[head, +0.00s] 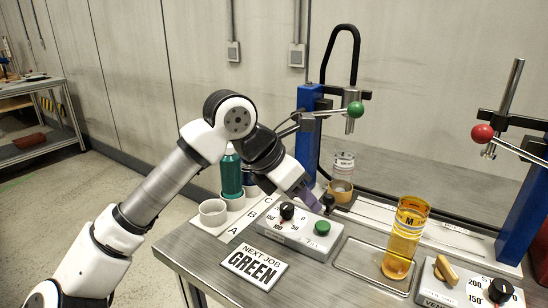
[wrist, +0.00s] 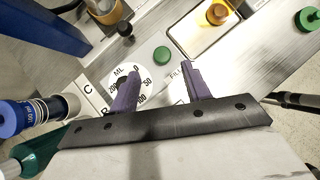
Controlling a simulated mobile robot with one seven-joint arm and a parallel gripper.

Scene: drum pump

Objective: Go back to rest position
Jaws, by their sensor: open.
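My gripper (head: 308,197) hangs over the table at the back edge of the left control box (head: 300,236). In the wrist view its two purple fingers (wrist: 160,68) are apart with nothing between them. The dial face and green button (wrist: 161,55) of the box show between and beyond the fingers. In the head view the black dial knob (head: 287,211) and green button (head: 322,228) are uncovered. I cannot tell whether a finger touches the box. My arm reaches in from the lower left, bent at the elbow.
A green bottle (head: 231,174) and a white cup (head: 213,212) stand left of my gripper. A clear jar (head: 343,163) stands under the green-knobbed pump. An amber jar (head: 405,238) stands on the tray. A "NEXT JOB GREEN" sign (head: 254,263) lies in front.

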